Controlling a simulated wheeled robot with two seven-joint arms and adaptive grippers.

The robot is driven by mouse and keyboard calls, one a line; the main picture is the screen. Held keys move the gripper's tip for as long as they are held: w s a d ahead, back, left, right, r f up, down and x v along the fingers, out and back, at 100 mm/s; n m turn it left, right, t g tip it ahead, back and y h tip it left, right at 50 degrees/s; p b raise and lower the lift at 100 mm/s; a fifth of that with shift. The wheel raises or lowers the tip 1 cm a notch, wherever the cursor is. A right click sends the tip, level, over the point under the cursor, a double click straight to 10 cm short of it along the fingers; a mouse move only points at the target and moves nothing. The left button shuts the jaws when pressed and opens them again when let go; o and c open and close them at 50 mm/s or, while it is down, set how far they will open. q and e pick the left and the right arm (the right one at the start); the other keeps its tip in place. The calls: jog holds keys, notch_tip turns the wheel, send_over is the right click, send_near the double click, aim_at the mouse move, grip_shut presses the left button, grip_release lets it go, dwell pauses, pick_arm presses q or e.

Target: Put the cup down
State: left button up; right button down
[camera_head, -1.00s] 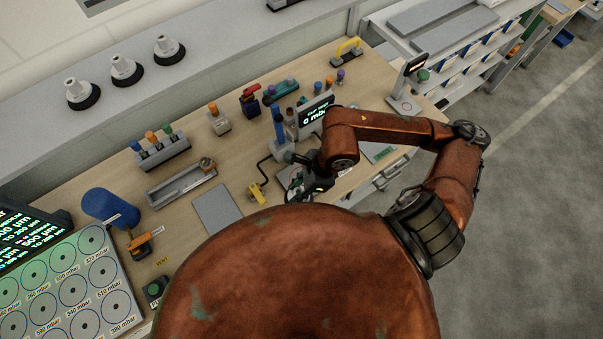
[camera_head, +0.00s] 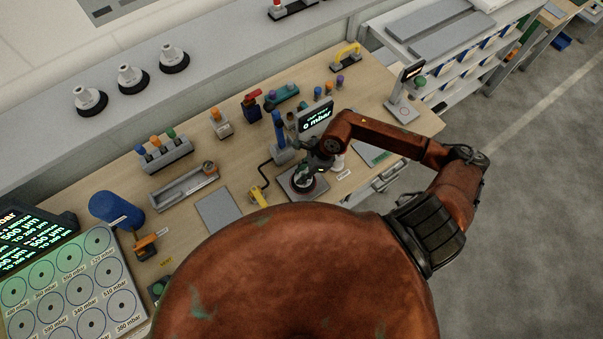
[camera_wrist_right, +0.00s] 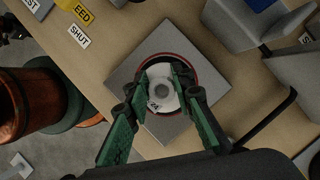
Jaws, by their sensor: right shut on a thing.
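My right gripper (camera_wrist_right: 160,82) is shut on the suction cup (camera_wrist_right: 161,101), a white body with a dark skirt. The cup is over the middle of a square grey plate (camera_wrist_right: 125,95) with a red-edged round pad; I cannot tell whether it touches the plate. In the head view my right gripper (camera_head: 305,174) covers most of the cup, with its dark skirt (camera_head: 303,186) showing above the plate (camera_head: 287,187). My left gripper is not in view.
A gauge display (camera_head: 315,118) reading 0 mbar stands behind the plate. Several more items stand on the bench, and three suction cups (camera_head: 131,78) stand on the back ledge. A tray of labelled circles (camera_head: 75,290) is at left.

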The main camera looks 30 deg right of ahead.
aim_at(313, 179)
jog(key=shift+f, duration=0.25)
jog(key=shift+f, duration=0.1)
jog(key=shift+f, duration=0.1)
jog(key=c, duration=1.7)
grip_release()
jog(key=shift+o, duration=0.2)
jog(key=b+v, duration=0.2)
jog(key=v, duration=1)
jog(key=shift+s, duration=0.1)
